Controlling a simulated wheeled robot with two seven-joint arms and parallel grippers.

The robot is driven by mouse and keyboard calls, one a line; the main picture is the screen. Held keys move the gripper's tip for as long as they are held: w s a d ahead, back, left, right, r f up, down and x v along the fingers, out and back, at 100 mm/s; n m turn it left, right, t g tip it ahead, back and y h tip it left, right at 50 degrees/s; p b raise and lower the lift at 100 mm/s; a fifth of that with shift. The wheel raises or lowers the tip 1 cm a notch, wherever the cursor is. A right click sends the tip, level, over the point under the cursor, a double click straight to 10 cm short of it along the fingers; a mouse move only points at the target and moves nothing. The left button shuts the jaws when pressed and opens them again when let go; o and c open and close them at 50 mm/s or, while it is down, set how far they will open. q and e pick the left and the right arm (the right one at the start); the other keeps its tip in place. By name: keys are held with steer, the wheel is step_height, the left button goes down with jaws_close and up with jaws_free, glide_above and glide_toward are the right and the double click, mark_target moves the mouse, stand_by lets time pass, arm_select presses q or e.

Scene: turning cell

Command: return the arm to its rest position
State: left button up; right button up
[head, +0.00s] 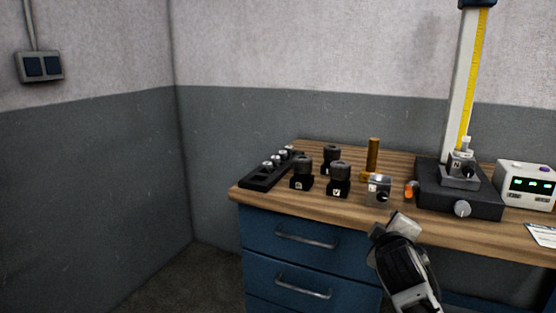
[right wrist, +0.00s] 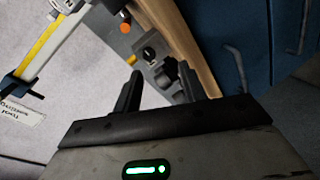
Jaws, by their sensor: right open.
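My right gripper (head: 396,226) is in front of the wooden bench's front edge in the head view, with its arm coming up from the bottom. In the right wrist view its two dark fingers (right wrist: 160,92) stand apart with nothing held between them. Beyond them are a small grey metal block with a dark knob (right wrist: 150,54) and black holders (right wrist: 168,74). The same grey block (head: 378,189) stands on the bench just behind the gripper in the head view. My left gripper is not in view.
The wooden bench (head: 266,195) has blue drawers with handles (head: 305,239). On it stand a black tray (head: 259,183), several black holders (head: 339,181), a brass post (head: 373,156), a tall height gauge (head: 462,88) and a readout box (head: 528,184). Floor left of the bench is clear.

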steer(key=s+a+f+m+g+y, duration=0.1)
steer(key=s+a+f+y, duration=0.25)
steer(key=s+f, duration=0.65)
steer(key=s+a+f+m+g+y, duration=0.1)
steer(key=s+a+f+m, duration=0.1)
steer(key=s+f, duration=0.2)
steer(key=s+a+f+m+y, duration=0.2)
steer(key=s+f, duration=0.2)
steer(key=s, duration=0.6)
steer(key=s+a+f+m+g+y, duration=0.1)
steer(key=s+a+f+m, duration=0.1)
steer(key=s+f, duration=0.2)
steer(key=s, duration=0.3)
steer(key=shift+s+a+m+g, duration=0.25)
steer(key=shift+s+m+g, duration=0.05)
steer(key=shift+s, duration=0.05)
steer(key=shift+f, duration=0.15)
